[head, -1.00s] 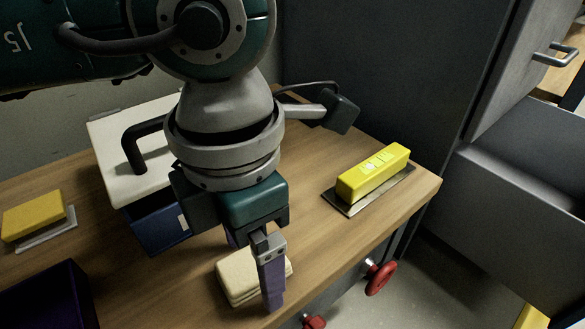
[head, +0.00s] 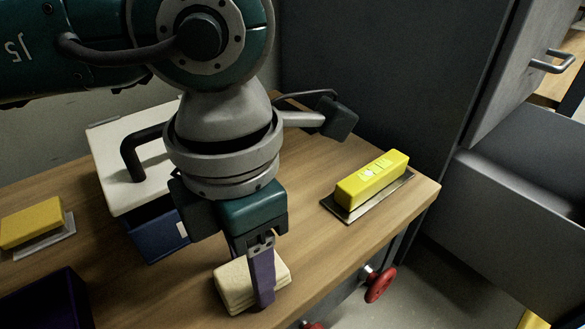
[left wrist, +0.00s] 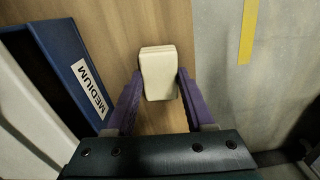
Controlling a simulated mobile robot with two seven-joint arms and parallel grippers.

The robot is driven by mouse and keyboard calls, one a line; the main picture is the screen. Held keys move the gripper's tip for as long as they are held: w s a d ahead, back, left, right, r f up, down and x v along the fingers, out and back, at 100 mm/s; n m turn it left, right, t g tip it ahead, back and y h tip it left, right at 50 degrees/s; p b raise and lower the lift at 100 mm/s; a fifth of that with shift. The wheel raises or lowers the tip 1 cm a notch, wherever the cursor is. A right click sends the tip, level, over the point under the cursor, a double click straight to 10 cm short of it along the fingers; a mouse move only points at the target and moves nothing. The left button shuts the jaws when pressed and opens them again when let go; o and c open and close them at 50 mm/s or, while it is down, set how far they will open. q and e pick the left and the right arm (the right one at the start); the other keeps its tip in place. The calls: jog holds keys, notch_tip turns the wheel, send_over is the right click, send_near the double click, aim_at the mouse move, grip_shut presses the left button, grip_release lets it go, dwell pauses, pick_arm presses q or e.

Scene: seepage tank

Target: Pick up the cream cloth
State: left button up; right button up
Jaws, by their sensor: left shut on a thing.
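The cream cloth (head: 235,287) is a folded block near the front edge of the wooden table. In the left wrist view the cloth (left wrist: 157,72) sits between the purple fingers. My left gripper (head: 262,296) points down over it, one finger in front of the cloth and the other mostly hidden. In the left wrist view my left gripper (left wrist: 158,84) is shut on the cloth, with its fingertips along both sides. The cloth looks to be at table level; I cannot tell whether it is clear of the surface. My right gripper is not in view.
A yellow block on a metal plate (head: 372,180) lies at right. Another yellow block (head: 32,222) and a dark bin (head: 45,305) are at left.

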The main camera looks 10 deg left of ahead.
pick_arm(q)
notch_tip(320, 180, up, 20)
jog(key=p, duration=1.2)
jog(key=o, duration=0.7)
jog(key=c, duration=0.6)
